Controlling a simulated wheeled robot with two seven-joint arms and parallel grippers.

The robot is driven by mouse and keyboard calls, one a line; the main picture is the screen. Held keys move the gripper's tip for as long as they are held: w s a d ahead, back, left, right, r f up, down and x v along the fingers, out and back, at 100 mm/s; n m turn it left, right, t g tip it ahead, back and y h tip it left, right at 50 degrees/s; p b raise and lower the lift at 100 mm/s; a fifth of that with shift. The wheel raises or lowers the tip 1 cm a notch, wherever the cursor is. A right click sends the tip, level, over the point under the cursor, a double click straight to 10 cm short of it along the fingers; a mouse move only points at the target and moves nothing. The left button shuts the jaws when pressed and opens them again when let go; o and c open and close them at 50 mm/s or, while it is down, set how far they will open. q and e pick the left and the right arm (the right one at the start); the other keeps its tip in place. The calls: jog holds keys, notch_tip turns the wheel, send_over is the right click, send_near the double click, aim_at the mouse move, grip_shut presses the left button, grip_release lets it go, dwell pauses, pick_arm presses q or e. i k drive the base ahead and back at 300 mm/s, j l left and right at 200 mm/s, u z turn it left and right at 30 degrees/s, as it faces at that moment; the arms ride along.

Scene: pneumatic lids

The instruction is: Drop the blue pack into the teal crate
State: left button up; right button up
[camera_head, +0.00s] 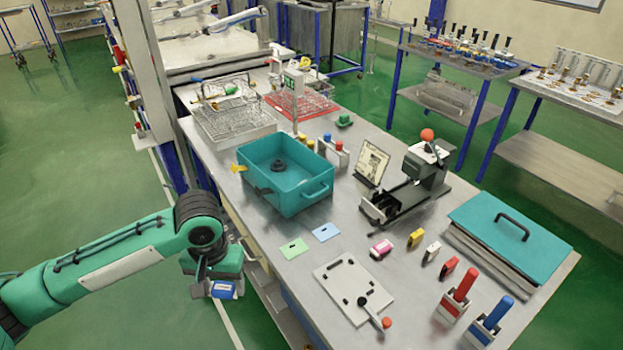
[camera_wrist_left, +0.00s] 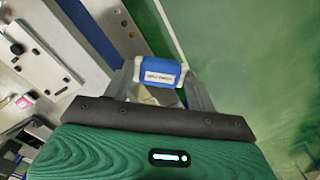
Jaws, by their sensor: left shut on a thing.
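The blue pack (camera_head: 223,290) with a white label is held in my left gripper (camera_head: 216,288), off the left edge of the bench and over the green floor. In the left wrist view the blue pack (camera_wrist_left: 160,74) sits between the two fingers of my left gripper (camera_wrist_left: 160,85), which are shut on it. The teal crate (camera_head: 318,192) stands on the bench, up and to the right of the gripper. A dark round part lies inside the crate. My right gripper does not show.
A green card (camera_head: 294,249) and a blue card (camera_head: 326,232) lie in front of the crate. A pale plate with a lever (camera_head: 353,289), a dark clamp device (camera_head: 413,187) and several small packs are to the right. The bench edge lies between gripper and crate.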

aim_at(279, 182)
jog(key=i+j+z, duration=0.15)
jog(key=j+z, duration=0.25)
jog(key=i+j+z, duration=0.1)
jog(key=z, duration=0.3)
jog(key=i+j+z, duration=0.15)
jog(key=j, duration=0.7)
jog(key=j+z, duration=0.1)
jog(key=j, duration=0.75)
